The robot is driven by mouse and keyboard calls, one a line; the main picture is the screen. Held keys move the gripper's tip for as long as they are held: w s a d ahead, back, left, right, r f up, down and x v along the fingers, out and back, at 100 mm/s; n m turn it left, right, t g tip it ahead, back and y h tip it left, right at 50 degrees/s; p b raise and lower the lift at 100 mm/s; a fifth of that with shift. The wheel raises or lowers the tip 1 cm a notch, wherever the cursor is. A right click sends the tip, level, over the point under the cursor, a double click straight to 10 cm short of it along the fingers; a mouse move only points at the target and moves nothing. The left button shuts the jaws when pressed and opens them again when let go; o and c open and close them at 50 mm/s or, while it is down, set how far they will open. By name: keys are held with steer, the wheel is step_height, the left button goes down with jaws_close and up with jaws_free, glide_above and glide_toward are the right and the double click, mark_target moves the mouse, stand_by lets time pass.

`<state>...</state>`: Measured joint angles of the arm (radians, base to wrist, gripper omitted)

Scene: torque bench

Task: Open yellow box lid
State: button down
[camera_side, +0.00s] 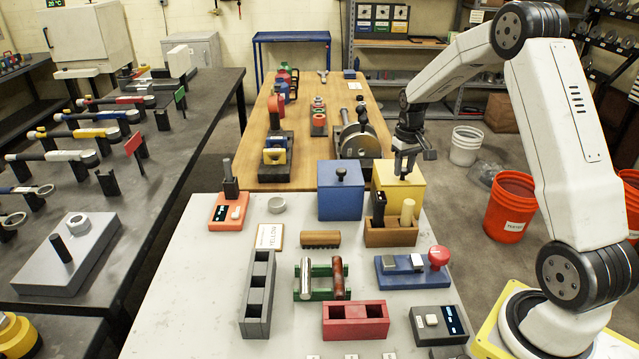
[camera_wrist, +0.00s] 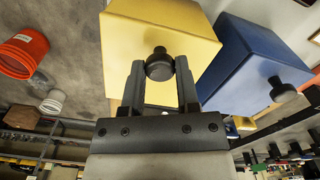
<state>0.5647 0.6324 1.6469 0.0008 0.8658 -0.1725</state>
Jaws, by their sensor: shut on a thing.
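The yellow box (camera_side: 399,184) stands at the far right of the light work table, right beside the blue box (camera_side: 341,190). In the wrist view the yellow box (camera_wrist: 160,32) shows its top with a black knob (camera_wrist: 159,65). My gripper (camera_side: 404,172) is over the yellow box, pointing down. In the wrist view my gripper (camera_wrist: 160,72) has its two fingers on either side of the black knob and is shut on it. The yellow lid appears seated on the box; any gap under it cannot be made out.
The blue box has its own black knob (camera_side: 341,174). A wooden holder (camera_side: 391,236) with upright handles stands close in front of the yellow box. A blue block with a red knob (camera_side: 438,256) is nearer. A wooden bench (camera_side: 330,95) lies behind. Orange bucket (camera_side: 509,207) stands on the floor.

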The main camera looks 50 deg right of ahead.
steer(key=shift+w+r, duration=0.1)
steer(key=shift+r, duration=0.05)
steer(key=shift+w+d+r+g+y, duration=0.3)
steer(key=shift+r+g+y, duration=0.25)
steer(key=shift+r, duration=0.1)
steer(key=shift+w+d+r+g+y, duration=0.3)
steer(key=shift+r+g+y, duration=0.25)
steer(key=shift+r, duration=0.05)
steer(key=shift+w+d+r+g+y, duration=0.75)
steer(key=shift+r+g+y, duration=0.2)
steer(key=shift+g+y, duration=0.15)
steer(key=shift+r, duration=0.1)
steer(key=shift+c, duration=1.6)
jaws_free()
